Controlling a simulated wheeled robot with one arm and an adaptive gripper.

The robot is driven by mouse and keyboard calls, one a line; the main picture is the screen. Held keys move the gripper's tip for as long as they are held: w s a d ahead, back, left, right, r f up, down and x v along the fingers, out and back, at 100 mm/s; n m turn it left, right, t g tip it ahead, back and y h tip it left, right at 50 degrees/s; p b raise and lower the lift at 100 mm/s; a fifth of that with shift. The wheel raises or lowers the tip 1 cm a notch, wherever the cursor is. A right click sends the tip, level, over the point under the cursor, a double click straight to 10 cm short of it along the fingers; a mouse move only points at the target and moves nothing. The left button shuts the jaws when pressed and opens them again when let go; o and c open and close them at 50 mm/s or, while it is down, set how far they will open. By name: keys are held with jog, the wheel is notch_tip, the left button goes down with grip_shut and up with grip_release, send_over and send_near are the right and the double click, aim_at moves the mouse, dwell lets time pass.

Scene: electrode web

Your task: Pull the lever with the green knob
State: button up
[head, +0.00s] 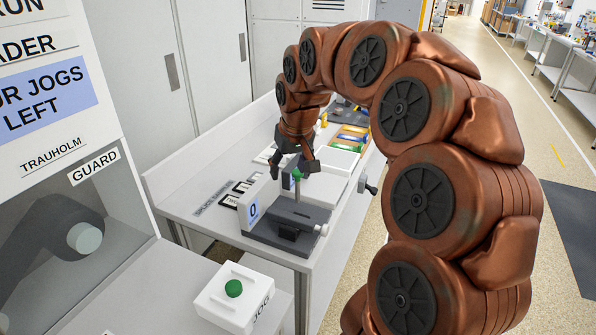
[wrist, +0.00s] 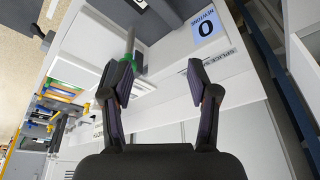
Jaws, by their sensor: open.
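The green knob (head: 298,174) of the lever shows in the head view just below and between the fingers of my gripper (head: 293,168). The lever stands on a dark grey fixture (head: 290,216) on the white bench. In the wrist view my gripper (wrist: 160,78) is open with nothing between its fingers. There the green knob (wrist: 127,58) on its grey rod lies at the tip of the left finger, partly hidden by it. I cannot tell whether they touch.
A white JOG box (head: 238,300) with a green button is nearer. Coloured trays (head: 350,138) lie farther along the bench. A guarded machine is at left.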

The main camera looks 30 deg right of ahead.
jog(key=m, duration=0.1)
send_near(298, 172)
jog(key=f, duration=0.1)
jog(key=shift+t, duration=0.3)
jog(key=shift+p+x, duration=0.85)
jog(key=shift+x, duration=3.05)
jog(key=shift+s, duration=0.1)
jog(key=shift+c, duration=0.4)
jog(key=shift+h, duration=0.3)
grip_shut()
